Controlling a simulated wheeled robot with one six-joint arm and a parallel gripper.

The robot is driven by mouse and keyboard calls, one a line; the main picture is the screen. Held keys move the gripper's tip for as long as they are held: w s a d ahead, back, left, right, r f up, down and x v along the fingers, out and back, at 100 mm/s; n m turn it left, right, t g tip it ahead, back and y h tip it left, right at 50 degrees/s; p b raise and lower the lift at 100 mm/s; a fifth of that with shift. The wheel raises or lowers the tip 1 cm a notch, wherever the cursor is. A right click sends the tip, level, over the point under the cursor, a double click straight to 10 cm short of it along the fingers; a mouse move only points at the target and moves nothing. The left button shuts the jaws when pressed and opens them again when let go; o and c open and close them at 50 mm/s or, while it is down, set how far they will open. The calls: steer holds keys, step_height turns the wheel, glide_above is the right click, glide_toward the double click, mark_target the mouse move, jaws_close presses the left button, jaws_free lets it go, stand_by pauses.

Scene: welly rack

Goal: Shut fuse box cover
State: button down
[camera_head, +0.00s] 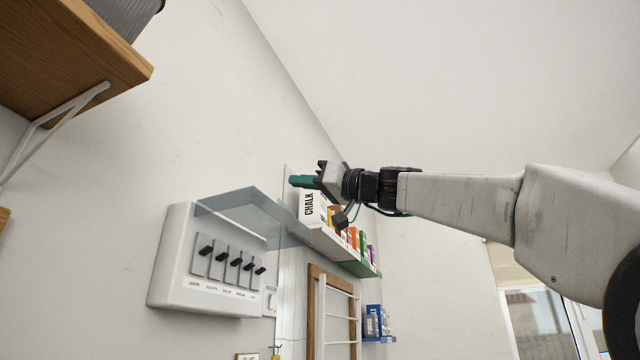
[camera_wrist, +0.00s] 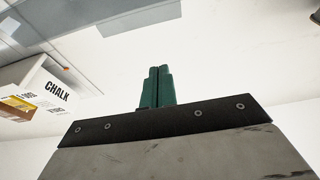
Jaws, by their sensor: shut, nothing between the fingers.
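The fuse box (camera_head: 172,262) is a white box on the wall with a row of several black switches. Its clear grey cover (camera_head: 250,212) is raised, hinged along the top, and stands out from the box over the switches. In the wrist view a grey translucent panel at the upper left looks like the cover (camera_wrist: 75,25). My gripper (camera_head: 294,181) has teal fingers, shut and empty, just above and right of the cover's outer edge in the head view. It also shows in the wrist view (camera_wrist: 158,72). I cannot tell whether it touches the cover.
A white chalk box (camera_head: 310,208) stands with several coloured boxes on a wall shelf (camera_head: 345,252) behind my gripper; the chalk box also shows in the wrist view (camera_wrist: 45,85). A wooden shelf (camera_head: 75,50) juts out at the upper left. A wooden-framed rack (camera_head: 312,310) hangs below.

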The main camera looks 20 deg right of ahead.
steer(key=f, duration=0.2)
steer(key=a+f, duration=0.1)
steer(key=shift+w+f, duration=0.3)
steer(key=shift+w, duration=0.05)
steer(key=shift+d+f, duration=0.1)
steer(key=shift+f, duration=0.05)
